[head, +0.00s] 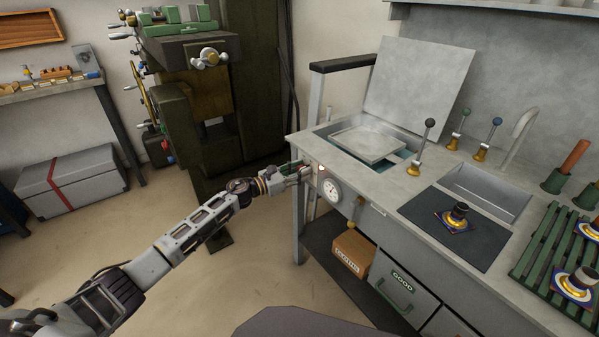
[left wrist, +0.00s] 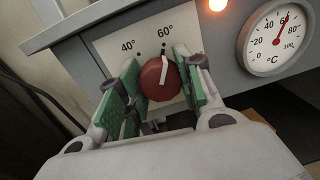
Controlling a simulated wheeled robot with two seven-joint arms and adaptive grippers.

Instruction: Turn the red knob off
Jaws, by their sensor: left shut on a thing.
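The red knob (left wrist: 157,82) is on the front panel of the grey bench, in the left wrist view. Its white pointer is up, close to the 60° mark on the white scale plate (left wrist: 120,42). My left gripper (left wrist: 160,85) has its green finger pads on both sides of the knob and is shut on it. In the head view, my left gripper (head: 302,172) is at the bench's front left corner and hides the knob. An orange lamp (left wrist: 217,4) glows above, and a temperature dial (left wrist: 274,42) sits to the right. My right gripper is not in view.
The bench top (head: 392,182) carries an open basin with a raised lid (head: 418,85), levers and a sink (head: 485,192). A cardboard box (head: 353,252) stands on the shelf below. A green machine (head: 185,60) stands behind my left arm. Floor left of the bench is clear.

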